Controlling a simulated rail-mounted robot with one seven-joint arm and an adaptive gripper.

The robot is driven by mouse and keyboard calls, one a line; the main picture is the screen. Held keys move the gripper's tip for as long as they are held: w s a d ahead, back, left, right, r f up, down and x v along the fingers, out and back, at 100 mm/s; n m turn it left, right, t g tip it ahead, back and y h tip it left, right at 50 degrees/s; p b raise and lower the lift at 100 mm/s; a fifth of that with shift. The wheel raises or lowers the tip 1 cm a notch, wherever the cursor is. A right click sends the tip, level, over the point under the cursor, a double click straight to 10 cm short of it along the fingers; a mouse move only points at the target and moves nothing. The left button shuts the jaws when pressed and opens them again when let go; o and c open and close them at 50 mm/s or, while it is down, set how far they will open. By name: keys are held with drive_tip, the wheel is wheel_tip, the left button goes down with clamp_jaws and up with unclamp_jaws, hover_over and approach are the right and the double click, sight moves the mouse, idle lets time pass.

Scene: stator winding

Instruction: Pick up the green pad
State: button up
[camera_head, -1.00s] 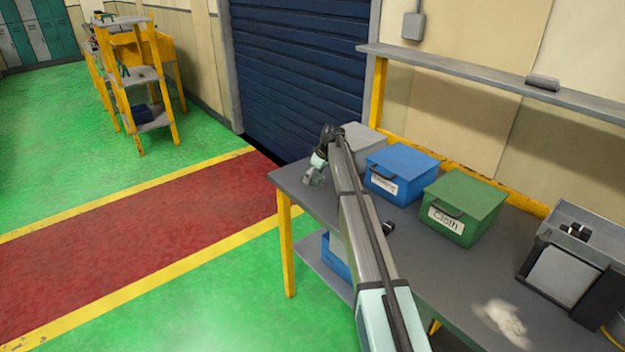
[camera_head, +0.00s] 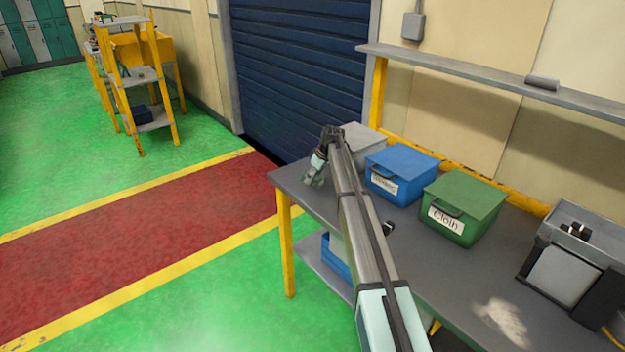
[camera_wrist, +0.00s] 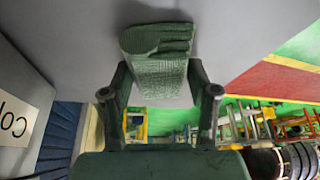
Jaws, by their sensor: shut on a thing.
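The green pad (camera_wrist: 157,50) is a folded, layered piece between my fingers at the top centre of the wrist view. My gripper (camera_wrist: 158,78) has one finger on each side of it and is shut on it. The pad extends past the fingertips toward a grey surface. I cannot tell whether it touches that surface. In the head view my gripper (camera_head: 315,180) hangs over the far left end of the workbench (camera_head: 420,285). The pad cannot be made out there.
A grey bin (camera_head: 358,141), a blue bin (camera_head: 402,170) and a green bin (camera_head: 463,205) labelled Cloth stand in a row along the back. A grey-black device (camera_head: 565,270) stands at the right. A lettered label (camera_wrist: 15,118) shows close by at the left of the wrist view.

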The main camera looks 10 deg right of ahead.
wheel_tip(320, 180, up, 20)
drive_tip(key=b, duration=0.4)
drive_tip(key=shift+r, duration=0.2)
idle(0.3)
